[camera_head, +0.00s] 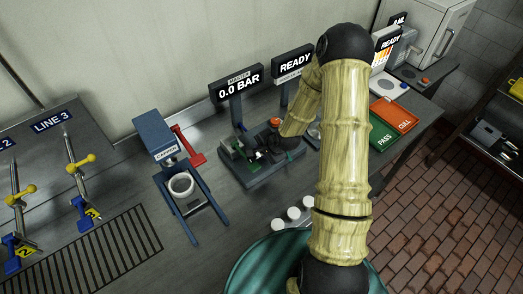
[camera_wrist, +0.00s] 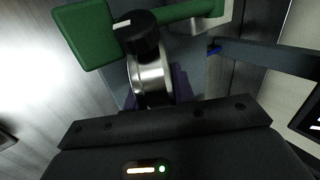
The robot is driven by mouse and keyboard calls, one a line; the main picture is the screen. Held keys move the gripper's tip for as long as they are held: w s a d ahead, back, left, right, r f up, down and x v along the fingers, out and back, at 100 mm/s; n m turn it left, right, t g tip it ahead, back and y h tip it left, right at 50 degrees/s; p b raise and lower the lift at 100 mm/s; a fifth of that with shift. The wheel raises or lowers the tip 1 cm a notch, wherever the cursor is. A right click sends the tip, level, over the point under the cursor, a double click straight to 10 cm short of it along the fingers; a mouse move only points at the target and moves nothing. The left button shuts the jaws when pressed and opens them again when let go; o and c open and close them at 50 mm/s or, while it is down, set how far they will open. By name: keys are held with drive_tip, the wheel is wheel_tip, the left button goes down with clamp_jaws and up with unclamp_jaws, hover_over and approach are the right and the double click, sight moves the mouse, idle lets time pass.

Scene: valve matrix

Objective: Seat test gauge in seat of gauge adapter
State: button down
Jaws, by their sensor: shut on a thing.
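My gripper (camera_wrist: 155,98) is shut on a silver round-bodied thing, which I take to be the test gauge (camera_wrist: 150,78); it shows nearly edge-on in the wrist view. A black knob (camera_wrist: 137,32) with a white mark stands at its upper end. A green block and bar (camera_wrist: 85,33) lie close behind and beside it, apparently part of the gauge adapter. In the head view my gripper is low over the bench fixture (camera_head: 265,178) under the 0.0 BAR sign. My wrist and gripper hide the contact there, so I cannot tell whether the gauge touches the seat.
The MASTER 0.0 BAR sign (camera_head: 237,83) and READY sign (camera_head: 293,64) stand behind the fixture. Green PASS (camera_head: 381,138) and red trays (camera_head: 400,114) lie to the right. White cylinders (camera_head: 293,213) stand in front.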

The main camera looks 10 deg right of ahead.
drive_tip(key=shift+r, duration=0.15)
wheel_tip(320, 180, up, 10)
drive_tip(key=shift+f+b, duration=0.1)
drive_tip(key=shift+b, duration=0.85)
drive_tip(key=shift+f, duration=0.1)
